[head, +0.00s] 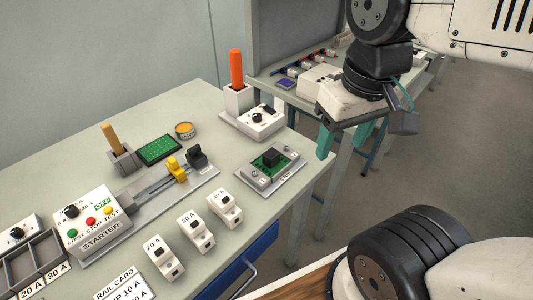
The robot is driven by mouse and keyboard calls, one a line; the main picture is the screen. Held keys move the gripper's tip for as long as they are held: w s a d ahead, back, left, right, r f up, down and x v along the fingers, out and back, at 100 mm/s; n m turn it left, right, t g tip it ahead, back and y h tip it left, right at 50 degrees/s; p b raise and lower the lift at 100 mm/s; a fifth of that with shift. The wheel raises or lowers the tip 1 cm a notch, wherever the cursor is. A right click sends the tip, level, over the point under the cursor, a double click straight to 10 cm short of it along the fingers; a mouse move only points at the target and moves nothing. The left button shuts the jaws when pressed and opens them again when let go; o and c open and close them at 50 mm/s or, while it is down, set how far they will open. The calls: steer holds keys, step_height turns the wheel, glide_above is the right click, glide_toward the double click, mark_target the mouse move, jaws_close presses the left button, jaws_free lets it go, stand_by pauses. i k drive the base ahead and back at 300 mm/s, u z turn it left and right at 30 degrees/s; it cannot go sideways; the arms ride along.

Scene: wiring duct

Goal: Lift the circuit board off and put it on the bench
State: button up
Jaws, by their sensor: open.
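A dark green circuit board (270,160) with a black block on it sits on a grey mounting plate (251,184) near the bench's right edge. A brighter green flat board (159,149) with small marks lies farther left, beside a grey holder. My gripper (345,143) has teal fingers pointing down. They are apart with nothing between them. It appears in the picture to the right of the mounted board, beyond the bench's edge, and is not touching it. The mounted board's underside and how it is fastened are hidden.
The bench (215,145) is clear between the rail (150,195) and the mounted board. Several white breakers (195,232) stand in front. An orange-handled tool (236,70) stands upright in a block behind. A white switch box (262,122) sits behind the board. A second table stands beyond.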

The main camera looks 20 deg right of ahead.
mark_target(271, 162)
steer(key=z, duration=0.05)
steer(key=k, duration=1.1)
steer(key=u, duration=0.9)
steer(key=i, duration=1)
steer(key=z, duration=0.35)
